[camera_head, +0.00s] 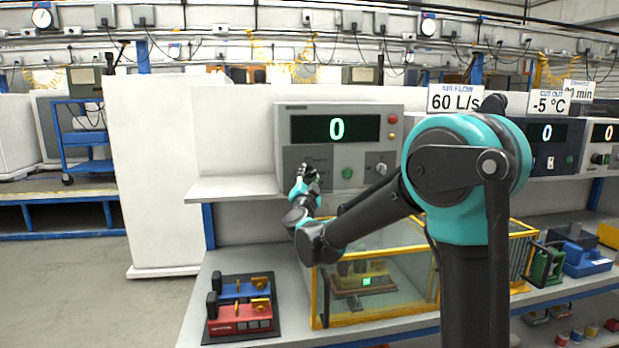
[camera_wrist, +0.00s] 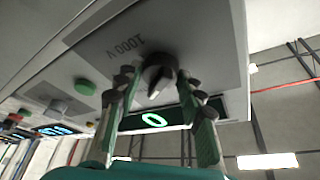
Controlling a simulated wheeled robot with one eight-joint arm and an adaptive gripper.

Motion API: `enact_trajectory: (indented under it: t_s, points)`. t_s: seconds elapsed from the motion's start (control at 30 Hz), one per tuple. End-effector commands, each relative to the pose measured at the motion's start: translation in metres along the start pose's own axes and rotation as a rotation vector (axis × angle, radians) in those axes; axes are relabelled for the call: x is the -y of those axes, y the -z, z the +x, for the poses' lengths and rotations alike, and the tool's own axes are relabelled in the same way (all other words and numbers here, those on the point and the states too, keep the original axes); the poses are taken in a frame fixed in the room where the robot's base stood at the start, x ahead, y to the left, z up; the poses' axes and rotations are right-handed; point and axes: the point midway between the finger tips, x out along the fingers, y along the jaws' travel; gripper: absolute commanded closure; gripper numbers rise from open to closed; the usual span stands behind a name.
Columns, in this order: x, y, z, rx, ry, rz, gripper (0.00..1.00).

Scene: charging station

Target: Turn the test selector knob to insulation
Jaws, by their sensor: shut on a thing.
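The test unit (camera_head: 298,138) is a grey box on the shelf, its dark display showing a green 0. My gripper (camera_head: 310,172) is at the lower left of its front panel and hides the knob there in the head view. In the wrist view, the black selector knob (camera_wrist: 158,70) sits between the fingers of my gripper (camera_wrist: 156,88), which is shut on it. Any other position labels are hidden or too small to read, and I cannot tell which setting the knob points at.
A green button (camera_head: 347,173) and another knob (camera_head: 380,169) are right of my gripper.

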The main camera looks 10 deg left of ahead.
Motion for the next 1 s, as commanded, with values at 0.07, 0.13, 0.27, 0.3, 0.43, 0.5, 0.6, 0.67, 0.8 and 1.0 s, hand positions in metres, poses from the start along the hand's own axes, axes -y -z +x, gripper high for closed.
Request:
enact_trajectory:
  t_s: [0.07, 0.13, 0.27, 0.3, 0.43, 0.5, 0.6, 0.67, 0.8, 1.0]
  points:
    - [0.0014, -0.0002, -0.0004, 0.001, -0.027, 0.067, 0.91]
    - [0.0017, -0.0002, -0.0003, 0.001, -0.053, 0.129, 0.91]
    - [0.0027, 0.0002, -0.0004, 0.001, -0.1, 0.243, 0.91]
    - [0.0031, 0.0004, -0.0003, 0.001, -0.115, 0.277, 0.91]
    - [0.0036, 0.001, -0.0001, 0.0, -0.161, 0.388, 0.91]
    - [0.0038, 0.0013, 0.0002, 0.0, -0.184, 0.444, 0.91]
    - [0.0041, 0.0017, 0.0004, -0.001, -0.215, 0.517, 0.91]
    - [0.0042, 0.0018, 0.0003, -0.001, -0.231, 0.557, 0.91]
    - [0.0049, 0.0023, 0.0004, 0.0, -0.263, 0.634, 0.91]
    - [0.005, 0.0024, 0.0005, -0.001, -0.294, 0.708, 0.91]
